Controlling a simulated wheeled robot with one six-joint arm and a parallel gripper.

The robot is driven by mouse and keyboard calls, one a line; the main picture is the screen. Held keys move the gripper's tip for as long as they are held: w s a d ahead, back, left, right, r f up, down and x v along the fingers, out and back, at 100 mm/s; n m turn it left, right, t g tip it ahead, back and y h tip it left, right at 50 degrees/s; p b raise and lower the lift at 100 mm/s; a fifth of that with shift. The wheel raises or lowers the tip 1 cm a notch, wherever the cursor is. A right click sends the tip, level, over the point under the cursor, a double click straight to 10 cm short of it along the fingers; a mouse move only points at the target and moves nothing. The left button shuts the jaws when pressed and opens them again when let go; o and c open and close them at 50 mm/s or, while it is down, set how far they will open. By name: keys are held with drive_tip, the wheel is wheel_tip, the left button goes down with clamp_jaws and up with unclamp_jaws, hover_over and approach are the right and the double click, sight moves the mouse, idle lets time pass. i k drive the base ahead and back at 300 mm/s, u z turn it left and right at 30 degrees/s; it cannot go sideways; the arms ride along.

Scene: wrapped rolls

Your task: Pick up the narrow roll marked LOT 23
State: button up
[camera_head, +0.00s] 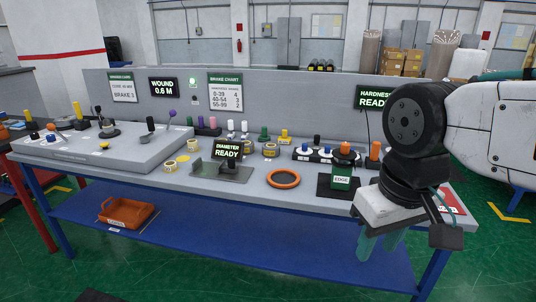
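Several small pale rolls with yellow markings sit on the grey bench: one roll (170,167) at front left, one (193,145) behind it, and another (270,150) right of the DIAMETER READY display. Their lot markings are too small to read, so I cannot tell which is LOT 23. My gripper (380,244) points down at the bench's front right, well right of these rolls. Its two teal fingers are apart, with nothing seen between them.
The DIAMETER READY display (227,150) stands on a dark plate near the rolls. An orange ring (284,178) lies at mid-bench. A small green-fronted box (342,182) stands left of my gripper. An orange bin (126,213) sits on the blue lower shelf (225,238).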

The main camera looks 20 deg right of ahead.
sight(270, 149)
drive_tip(key=u, duration=0.65)
drive_tip(key=k, duration=0.85)
drive_tip(key=u, duration=0.75)
drive_tip(key=k, duration=0.3)
drive_tip(key=u, duration=0.45)
drive_tip(key=i, duration=1.8)
drive_tip(key=z, duration=0.55)
drive_tip(key=i, duration=1.45)
drive_tip(key=z, duration=1.5)
drive_tip(key=i, duration=0.95)
drive_tip(key=z, duration=1.1)
drive_tip(key=i, duration=0.3)
drive_tip(key=z, duration=0.3)
